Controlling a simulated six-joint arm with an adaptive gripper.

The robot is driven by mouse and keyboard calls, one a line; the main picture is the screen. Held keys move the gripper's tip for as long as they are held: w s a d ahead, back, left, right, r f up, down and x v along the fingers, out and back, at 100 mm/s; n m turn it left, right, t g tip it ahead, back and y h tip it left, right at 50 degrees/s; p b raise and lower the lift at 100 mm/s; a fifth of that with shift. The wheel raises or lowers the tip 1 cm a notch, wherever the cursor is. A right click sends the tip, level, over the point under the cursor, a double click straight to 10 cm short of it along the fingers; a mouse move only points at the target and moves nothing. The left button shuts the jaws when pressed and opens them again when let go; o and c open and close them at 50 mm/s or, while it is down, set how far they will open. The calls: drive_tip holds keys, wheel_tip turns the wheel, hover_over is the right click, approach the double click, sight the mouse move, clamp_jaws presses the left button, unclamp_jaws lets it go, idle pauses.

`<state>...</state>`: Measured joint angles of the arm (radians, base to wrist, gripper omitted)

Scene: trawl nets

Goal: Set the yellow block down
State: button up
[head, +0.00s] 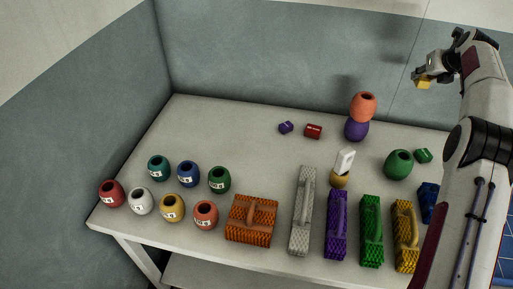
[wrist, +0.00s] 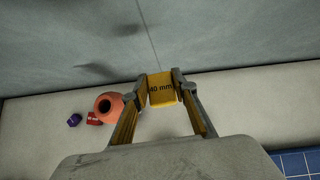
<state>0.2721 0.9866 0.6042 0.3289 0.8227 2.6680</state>
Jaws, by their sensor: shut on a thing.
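The yellow block (head: 424,84) is held in my gripper (head: 421,78), high above the back right of the table in the head view. In the wrist view the yellow block (wrist: 162,90), marked "40 mm", sits between the fingertips of my gripper (wrist: 162,86). The gripper is shut on it. The block is apart from the table (head: 245,131), with the grey wall behind it.
An orange pot (head: 363,105) stands on a purple pot (head: 356,130). A white block (head: 345,161) stands on a yellow pot (head: 340,182). A green pot (head: 399,164) and green block (head: 423,155) are at right. Several net bundles line the front. The table's back left is clear.

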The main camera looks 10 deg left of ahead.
drive_tip(key=shift+r, duration=0.75)
drive_tip(key=s+a+n+g+y, duration=0.2)
drive_tip(key=a+n+y, duration=0.35)
drive_tip(key=a, duration=3.15)
drive_tip(key=s+a+n+g+y, duration=0.1)
drive_tip(key=s+a+n, duration=0.1)
drive_tip(key=s+a, duration=0.65)
drive_tip(key=s+a+n+g, duration=0.1)
drive_tip(key=s+a+n, duration=0.2)
drive_tip(key=a, duration=1)
drive_tip(key=s+a+n+g+y, duration=0.1)
drive_tip(key=s+a+n, duration=0.1)
drive_tip(key=s+a, duration=0.65)
drive_tip(key=w+a+f, duration=0.2)
drive_tip(key=a+f, duration=0.1)
drive_tip(key=f, duration=1.5)
drive_tip(key=shift+f, duration=0.15)
drive_tip(key=shift+f, duration=3)
